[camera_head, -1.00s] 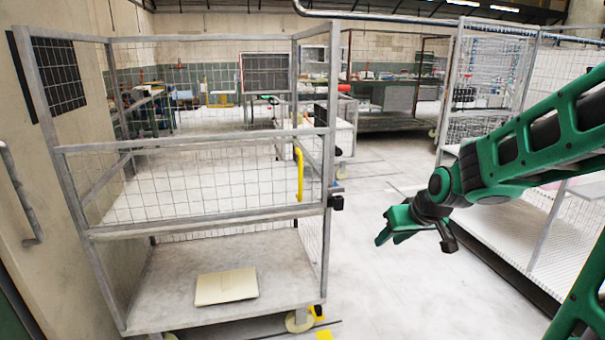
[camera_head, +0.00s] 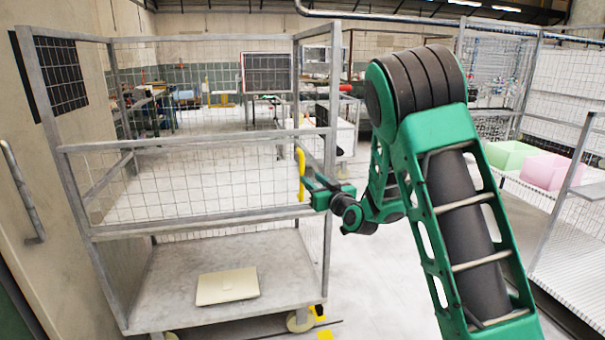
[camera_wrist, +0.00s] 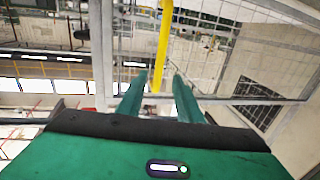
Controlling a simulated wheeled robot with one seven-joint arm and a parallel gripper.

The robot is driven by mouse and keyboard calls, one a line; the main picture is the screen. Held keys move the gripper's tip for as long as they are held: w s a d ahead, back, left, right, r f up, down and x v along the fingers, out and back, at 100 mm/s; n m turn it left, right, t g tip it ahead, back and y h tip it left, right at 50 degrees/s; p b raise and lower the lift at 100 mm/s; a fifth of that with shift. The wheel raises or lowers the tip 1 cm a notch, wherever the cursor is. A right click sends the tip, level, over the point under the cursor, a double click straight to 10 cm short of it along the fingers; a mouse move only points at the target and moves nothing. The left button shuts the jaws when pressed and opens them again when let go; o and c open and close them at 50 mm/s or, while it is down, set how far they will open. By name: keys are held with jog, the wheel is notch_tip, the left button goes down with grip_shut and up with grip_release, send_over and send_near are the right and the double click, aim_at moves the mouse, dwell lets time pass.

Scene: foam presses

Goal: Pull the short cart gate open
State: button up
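The wire-mesh cart (camera_head: 190,221) stands at the left with a half-height mesh gate (camera_head: 190,180) across its front. A vertical yellow handle (camera_head: 301,174) is at the right end, near the corner post. My gripper (camera_head: 313,188) is beside the handle, reaching in from the right. In the wrist view the yellow handle (camera_wrist: 164,45) appears between the two green fingertips of my gripper (camera_wrist: 159,76), with gaps on both sides. The fingers are apart, so the gripper is open. Whether the handle lies fully between them in depth is unclear. The gate looks closed.
A flat beige board (camera_head: 227,286) lies on the cart's lower deck. A wall stands close on the cart's left. Floor between cart and rack is open.

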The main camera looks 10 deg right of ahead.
aim_at(303, 171)
jog(key=w, duration=0.3)
jog(key=w+a, duration=0.1)
jog(key=w, duration=0.5)
jog(key=shift+w+a, duration=0.1)
jog(key=shift+a, duration=0.25)
jog(key=shift+c, duration=0.6)
